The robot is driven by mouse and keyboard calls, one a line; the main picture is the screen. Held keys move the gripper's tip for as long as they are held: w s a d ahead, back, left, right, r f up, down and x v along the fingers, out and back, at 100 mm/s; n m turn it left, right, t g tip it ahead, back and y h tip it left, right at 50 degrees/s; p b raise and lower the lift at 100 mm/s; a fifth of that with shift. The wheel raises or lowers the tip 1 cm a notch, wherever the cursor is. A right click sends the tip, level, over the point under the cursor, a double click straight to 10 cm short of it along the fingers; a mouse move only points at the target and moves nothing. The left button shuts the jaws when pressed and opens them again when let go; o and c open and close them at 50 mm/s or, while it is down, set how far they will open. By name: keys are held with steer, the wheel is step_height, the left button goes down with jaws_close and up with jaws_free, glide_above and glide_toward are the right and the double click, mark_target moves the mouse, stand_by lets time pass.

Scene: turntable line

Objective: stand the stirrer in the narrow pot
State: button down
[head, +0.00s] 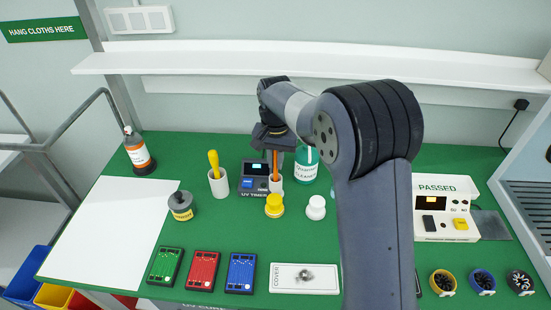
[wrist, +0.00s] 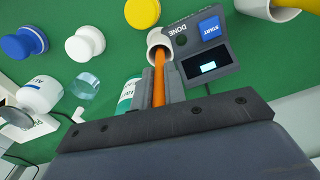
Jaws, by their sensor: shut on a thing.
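My gripper (head: 275,150) is shut on an orange stirrer (head: 276,170), which hangs roughly upright below it. In the wrist view the stirrer (wrist: 168,82) runs between the fingers (wrist: 160,88). A narrow white pot (head: 276,186) stands on the green bench directly under the gripper. In the wrist view the stirrer's lower end is at the mouth of the narrow pot (wrist: 159,39) and appears to enter it; how deep it sits is hidden.
The UV timer (head: 252,181) stands close beside the pot. A wider white pot (head: 218,184) with a yellow-handled tool is left. A yellow cap (head: 274,206), white cap (head: 316,208) and teal bottle (head: 306,168) are close by. A white shelf (head: 200,62) runs behind.

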steer(key=c, duration=1.4)
jaws_free()
step_height(320, 180, up, 11)
steer(key=shift+f, duration=0.1)
steer(key=shift+f, duration=0.1)
step_height(320, 180, down, 10)
steer(key=shift+f, duration=0.2)
step_height(320, 180, up, 4)
steer(key=shift+f+p, duration=0.1)
steer(key=shift+p, duration=0.9)
steer(key=shift+f, duration=0.1)
